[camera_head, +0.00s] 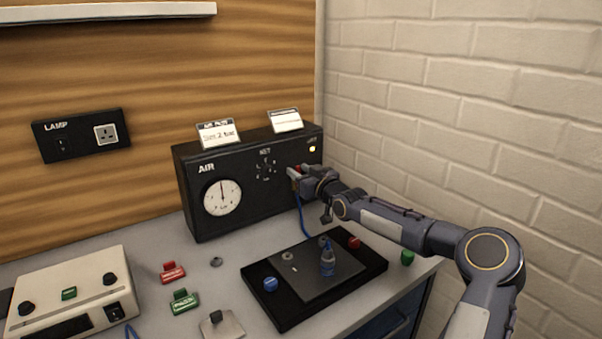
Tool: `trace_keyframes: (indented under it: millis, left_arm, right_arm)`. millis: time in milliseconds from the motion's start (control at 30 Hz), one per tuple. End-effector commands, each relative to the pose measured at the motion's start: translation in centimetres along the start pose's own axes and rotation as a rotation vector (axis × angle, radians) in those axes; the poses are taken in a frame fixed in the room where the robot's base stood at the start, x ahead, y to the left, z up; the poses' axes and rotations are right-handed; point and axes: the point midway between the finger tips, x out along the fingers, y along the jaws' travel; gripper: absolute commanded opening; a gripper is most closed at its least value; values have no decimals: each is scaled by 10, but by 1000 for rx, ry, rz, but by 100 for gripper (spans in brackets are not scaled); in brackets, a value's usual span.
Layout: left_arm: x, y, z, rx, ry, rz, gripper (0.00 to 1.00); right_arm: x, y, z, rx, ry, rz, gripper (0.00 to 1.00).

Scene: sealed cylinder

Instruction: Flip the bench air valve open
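A red part, likely the valve lever (299,170), shows at the panel's right side. My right gripper (297,175) is at that red part, in front of the panel. Its fingers are small and partly hidden, so I cannot tell whether they grip it or only touch it. My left gripper is out of view.
A black tray (282,318) holds a small blue bottle (327,262) and knobs. A blue hose hangs below the panel's right side. Red (172,272) and green (184,301) blocks lie left of the tray. A beige box (85,283) stands at left; a brick wall (460,120) bounds the right.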

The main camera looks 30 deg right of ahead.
Motion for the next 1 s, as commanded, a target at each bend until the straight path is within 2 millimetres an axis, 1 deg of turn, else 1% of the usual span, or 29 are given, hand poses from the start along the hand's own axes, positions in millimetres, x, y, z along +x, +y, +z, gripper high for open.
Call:
trace_keyframes:
  millis: [67,167,400,533,700,1000]
  left_arm:
    - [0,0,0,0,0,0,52]
    - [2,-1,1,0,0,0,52]
    - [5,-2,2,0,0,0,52]
    - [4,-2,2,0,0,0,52]
    - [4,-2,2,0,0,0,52]
    - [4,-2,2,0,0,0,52]
  right_arm:
    - [-2,1,0,0,0,1,35]
    - [-12,1,0,-1,1,2,35]
    - [-54,1,1,-3,-3,3,35]
    - [-69,2,0,0,-1,3,35]
    - [-78,0,1,-1,-1,0,35]
    - [-78,0,0,0,0,0,35]
